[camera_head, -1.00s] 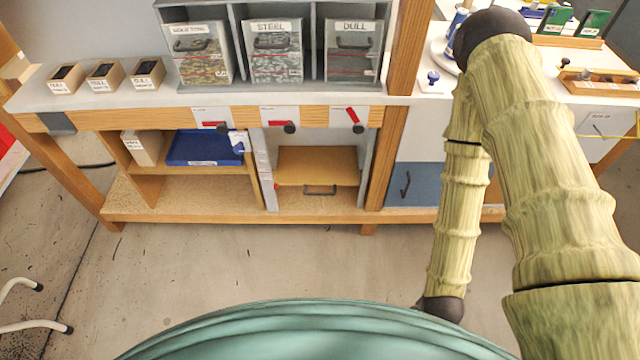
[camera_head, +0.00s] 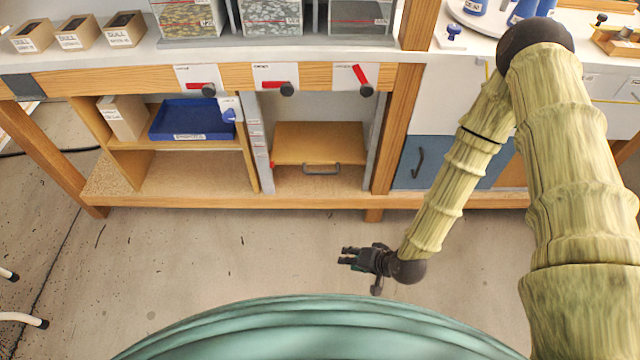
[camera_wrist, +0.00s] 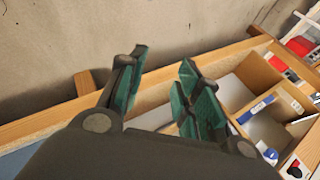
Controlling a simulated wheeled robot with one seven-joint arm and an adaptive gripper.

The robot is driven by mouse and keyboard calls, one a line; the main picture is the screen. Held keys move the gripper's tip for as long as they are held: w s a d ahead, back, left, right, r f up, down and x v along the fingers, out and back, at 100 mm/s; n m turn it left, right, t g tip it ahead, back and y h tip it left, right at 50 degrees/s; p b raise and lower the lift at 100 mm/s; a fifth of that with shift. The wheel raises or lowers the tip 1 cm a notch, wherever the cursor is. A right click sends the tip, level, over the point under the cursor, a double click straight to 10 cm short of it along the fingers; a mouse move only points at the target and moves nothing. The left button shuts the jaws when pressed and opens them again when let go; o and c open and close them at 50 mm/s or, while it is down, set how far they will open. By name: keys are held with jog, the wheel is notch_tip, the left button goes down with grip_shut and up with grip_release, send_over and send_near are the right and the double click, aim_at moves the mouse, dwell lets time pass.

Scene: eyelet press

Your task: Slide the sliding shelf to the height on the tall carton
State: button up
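The sliding shelf (camera_head: 318,143) is a wooden board with a dark bar handle (camera_head: 321,170) at its front. It sits low in the middle bay under the bench. A pale upright (camera_head: 256,150) with small labels and a red mark stands at its left. A tall pale carton (camera_head: 123,118) with a small label, too small to read, stands on the left bay's shelf. My gripper (camera_head: 345,258) is open and empty, in front of the bench and apart from the sliding shelf. Its spread fingers also show in the wrist view (camera_wrist: 160,85).
A blue tray (camera_head: 192,120) lies beside the carton. Red-handled levers (camera_head: 280,86) line the bench's front rail. A blue door (camera_head: 425,163) is right of the middle bay. Bins and boxes stand on the bench top (camera_head: 110,62). The floor in front is clear.

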jog(key=w+a+f+m+t+y+b, duration=0.1)
jog(key=w+a+f+t+y+b, duration=0.15)
jog(key=w+b, duration=0.4)
jog(key=w+a+f+m+t+y+b, duration=0.1)
jog(key=w+a+f+t+y+b, duration=0.15)
jog(key=w+b, duration=0.4)
jog(key=m+t+y+b, duration=0.2)
jog(key=t+y+b, duration=0.15)
jog(key=b, duration=0.65)
send_near(320, 173)
jog(key=shift+h, duration=0.25)
jog(key=b+x, duration=0.3)
jog(key=x, duration=0.7)
jog(key=shift+w+f+b, duration=0.1)
jog(key=shift+w+b, duration=0.05)
jog(key=shift+b, duration=0.2)
grip_shut()
